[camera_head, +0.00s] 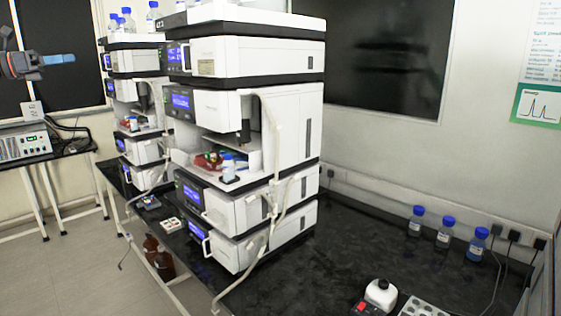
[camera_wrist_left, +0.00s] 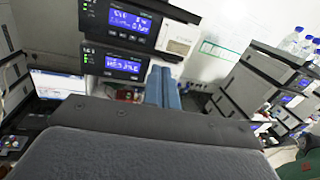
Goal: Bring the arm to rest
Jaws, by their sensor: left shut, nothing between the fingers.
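My left gripper (camera_head: 72,59) comes in from the left edge in the head view. Its blue fingers point right and are shut with nothing between them. In the left wrist view the fingers (camera_wrist_left: 163,88) show as blue bars close together beyond my dark wrist housing. The gripper is in the air, apart from the column stacks in the picture. My right gripper is in neither view.
A tall white column stack (camera_head: 275,130) stands on the black bench (camera_head: 340,255), with another stack (camera_head: 135,100) behind it. Blue-capped bottles (camera_head: 444,232) stand at the right back. A white-grey instrument (camera_head: 24,143) sits on a table at left. The bench middle is clear.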

